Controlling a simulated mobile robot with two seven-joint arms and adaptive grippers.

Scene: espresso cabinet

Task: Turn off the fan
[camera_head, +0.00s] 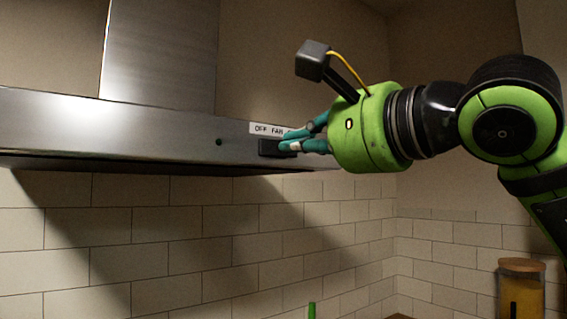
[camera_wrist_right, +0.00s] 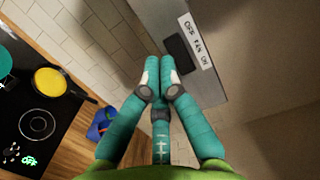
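The range hood (camera_head: 130,128) spans the left of the head view. On its front edge, a black rectangular fan switch (camera_head: 268,148) sits below a white label (camera_head: 262,129), partly covered by my fingers. My right gripper (camera_head: 288,146) is at the switch's right end, its teal fingertips overlapping it. In the wrist view the switch (camera_wrist_right: 178,52) lies just beyond the fingertips (camera_wrist_right: 161,68), and the label reads "OFF FAN ON". The fingers are drawn together with nothing between them. I cannot tell whether they touch the switch. My left gripper is not in view.
A small dark green dot (camera_head: 219,142) is on the hood left of the switch. White tiles (camera_head: 200,235) cover the wall below. A lidded jar (camera_head: 521,290) stands at lower right.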

